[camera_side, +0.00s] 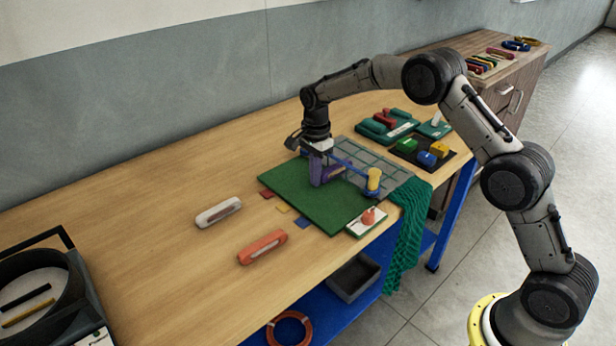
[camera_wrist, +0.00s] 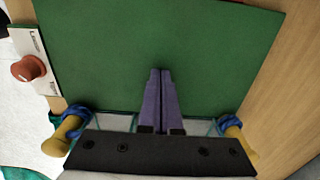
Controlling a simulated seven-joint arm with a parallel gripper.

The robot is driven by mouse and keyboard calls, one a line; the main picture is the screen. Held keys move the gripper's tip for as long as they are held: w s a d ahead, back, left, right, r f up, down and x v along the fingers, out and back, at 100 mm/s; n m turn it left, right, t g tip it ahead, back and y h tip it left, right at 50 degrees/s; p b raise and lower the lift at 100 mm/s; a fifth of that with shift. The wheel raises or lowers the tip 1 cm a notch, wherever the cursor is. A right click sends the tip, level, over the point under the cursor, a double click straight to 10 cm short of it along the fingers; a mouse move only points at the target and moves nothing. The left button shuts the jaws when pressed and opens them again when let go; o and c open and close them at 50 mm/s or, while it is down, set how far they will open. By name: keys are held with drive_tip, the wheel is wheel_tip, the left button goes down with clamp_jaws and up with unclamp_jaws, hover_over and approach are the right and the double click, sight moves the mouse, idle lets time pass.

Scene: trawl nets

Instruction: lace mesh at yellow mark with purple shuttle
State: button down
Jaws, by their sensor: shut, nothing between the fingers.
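My gripper (camera_side: 317,183) is over the green board (camera_side: 300,205), near the grid of mesh. Its purple fingers are together and empty in the wrist view (camera_wrist: 159,72); whether they touch the board is unclear. I make out no separate purple shuttle. A white shuttle with a dull mauve centre (camera_side: 218,212) and an orange shuttle (camera_side: 262,247) lie on the table left of the board. The mesh grid (camera_side: 392,175) is partly hidden by my gripper.
A yellow peg (camera_side: 374,178) with blue cord stands by the mesh. Green netting (camera_side: 411,235) hangs over the table's front edge. A white card with a red knob (camera_side: 367,221) sits beside the board. Trays of coloured pieces (camera_side: 425,155) stand behind. The left table is mostly clear.

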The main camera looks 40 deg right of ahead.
sight(329, 170)
drive_tip(key=shift+d, duration=0.2)
drive_tip(key=d, duration=0.5)
idle(0.3)
drive_tip(key=shift+a, duration=0.15)
